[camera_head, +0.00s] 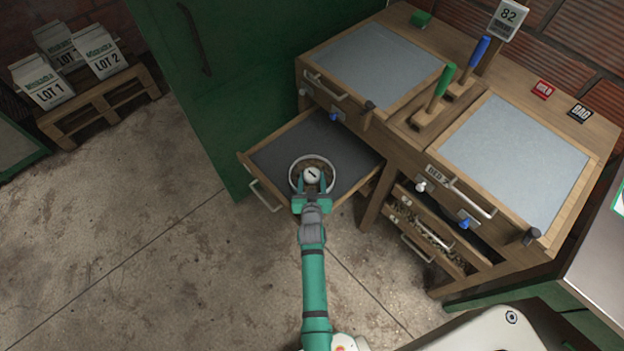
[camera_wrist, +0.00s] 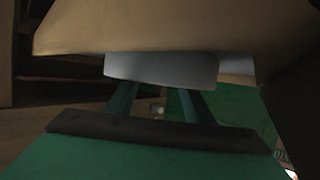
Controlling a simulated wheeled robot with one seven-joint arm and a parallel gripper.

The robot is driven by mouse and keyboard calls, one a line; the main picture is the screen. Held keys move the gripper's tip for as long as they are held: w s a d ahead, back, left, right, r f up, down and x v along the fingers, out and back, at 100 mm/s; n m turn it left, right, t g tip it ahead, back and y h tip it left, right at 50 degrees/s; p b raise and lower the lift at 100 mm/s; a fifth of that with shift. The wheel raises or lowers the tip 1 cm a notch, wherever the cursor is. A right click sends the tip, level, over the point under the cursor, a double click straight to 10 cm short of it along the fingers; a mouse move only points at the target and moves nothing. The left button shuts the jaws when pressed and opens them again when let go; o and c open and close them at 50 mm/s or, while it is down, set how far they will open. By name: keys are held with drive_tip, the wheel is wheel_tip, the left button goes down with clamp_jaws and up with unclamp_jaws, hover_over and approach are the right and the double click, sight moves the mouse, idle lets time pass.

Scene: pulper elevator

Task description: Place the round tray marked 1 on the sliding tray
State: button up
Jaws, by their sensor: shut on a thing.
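The round tray (camera_head: 295,163) is a shallow pale-rimmed dish with a brownish inside and a white centre knob (camera_head: 312,175) marked 1. My gripper (camera_head: 312,182) is shut on it, its two green fingers on either side of the knob. The sliding tray (camera_head: 277,150) is pulled out from under the left half of the bench, with a dark flat bottom and wooden rim. The round tray appears over its front part; I cannot tell whether it touches the bottom. In the dim wrist view, a pale piece (camera_wrist: 160,69) lies across the fingers (camera_wrist: 157,103).
The wooden bench (camera_head: 408,130) stands behind and right, with two grey tops and brushes with green and blue handles. A lower right drawer (camera_head: 425,240) is partly open, with brown bits in it. A green cabinet (camera_head: 225,80) stands left of the sliding tray.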

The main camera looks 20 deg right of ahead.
drive_tip(key=o, duration=1.3)
drive_tip(key=shift+f, duration=0.1)
